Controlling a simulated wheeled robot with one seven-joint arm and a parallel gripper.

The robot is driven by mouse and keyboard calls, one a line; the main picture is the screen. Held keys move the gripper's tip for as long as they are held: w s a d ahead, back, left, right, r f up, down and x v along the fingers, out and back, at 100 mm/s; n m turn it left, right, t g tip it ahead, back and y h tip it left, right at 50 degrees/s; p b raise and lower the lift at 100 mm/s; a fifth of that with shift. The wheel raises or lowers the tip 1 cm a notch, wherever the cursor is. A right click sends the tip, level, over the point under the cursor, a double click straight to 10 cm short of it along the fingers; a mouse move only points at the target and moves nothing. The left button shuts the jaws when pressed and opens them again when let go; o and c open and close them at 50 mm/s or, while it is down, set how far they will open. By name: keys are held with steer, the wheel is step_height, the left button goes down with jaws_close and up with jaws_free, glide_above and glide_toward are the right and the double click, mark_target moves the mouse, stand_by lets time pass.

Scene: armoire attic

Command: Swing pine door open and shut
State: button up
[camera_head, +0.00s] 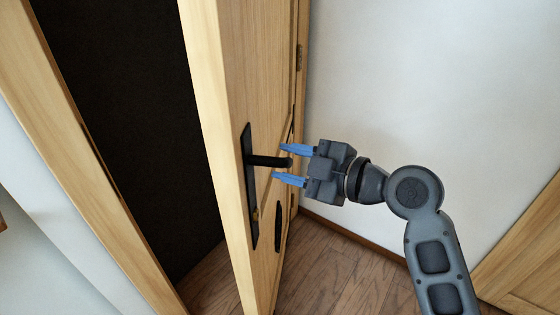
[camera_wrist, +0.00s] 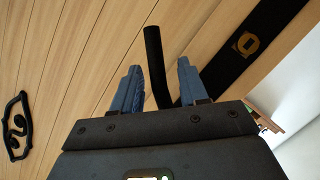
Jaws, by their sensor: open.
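The pine door (camera_head: 258,40) stands partly open, with a dark gap between it and the pine frame (camera_head: 80,130) on the left. A black lever handle (camera_head: 268,161) sticks out from a black plate (camera_head: 250,190) on the door's face. My gripper (camera_head: 290,165) is open, its blue fingers on either side of the handle's end. In the wrist view the black handle (camera_wrist: 155,62) stands between the two blue fingers (camera_wrist: 158,90). I cannot tell whether either finger touches it. The black plate (camera_wrist: 250,45) shows at upper right there.
Behind the door opening it is dark. A hinge (camera_head: 298,57) shows on the door's far edge. A white wall (camera_head: 430,80) stands to the right, above wooden floor (camera_head: 340,265). Another pine panel (camera_head: 525,265) is at lower right. A black fitting (camera_wrist: 16,127) is on the door.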

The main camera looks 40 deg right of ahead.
steer(key=v, duration=0.5)
steer(key=shift+s+b, duration=0.1)
steer(key=shift+b, duration=0.2)
